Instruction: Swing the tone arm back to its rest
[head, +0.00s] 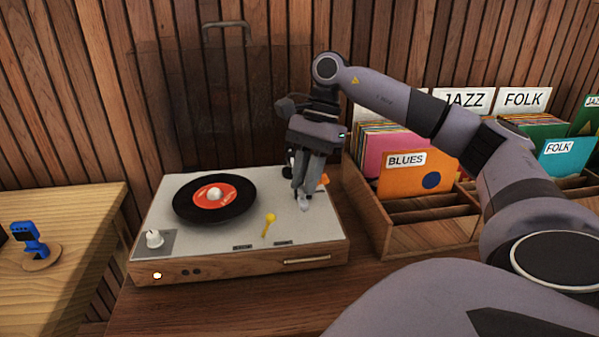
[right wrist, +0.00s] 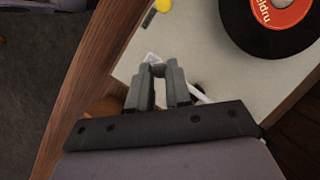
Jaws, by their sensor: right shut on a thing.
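The turntable (head: 285,227) stands on a wooden counter, with a black record with an orange label (head: 215,197) on its platter. The tone arm's white head (head: 304,203) shows just below my right gripper (head: 303,192) at the deck's right side, clear of the record. In the right wrist view my right gripper (right wrist: 158,78) is shut on the tone arm (right wrist: 152,58), near its head end. The fingers and wrist hide most of the arm and its base. The arm rest cannot be made out. My left gripper is not in view.
A yellow lever (head: 268,224) stands on the deck's front part, left of my gripper. A wooden record crate (head: 386,232) with sleeves stands close on the right. A raised transparent lid is behind the deck. A blue clip-on tuner (head: 30,240) sits on the left table.

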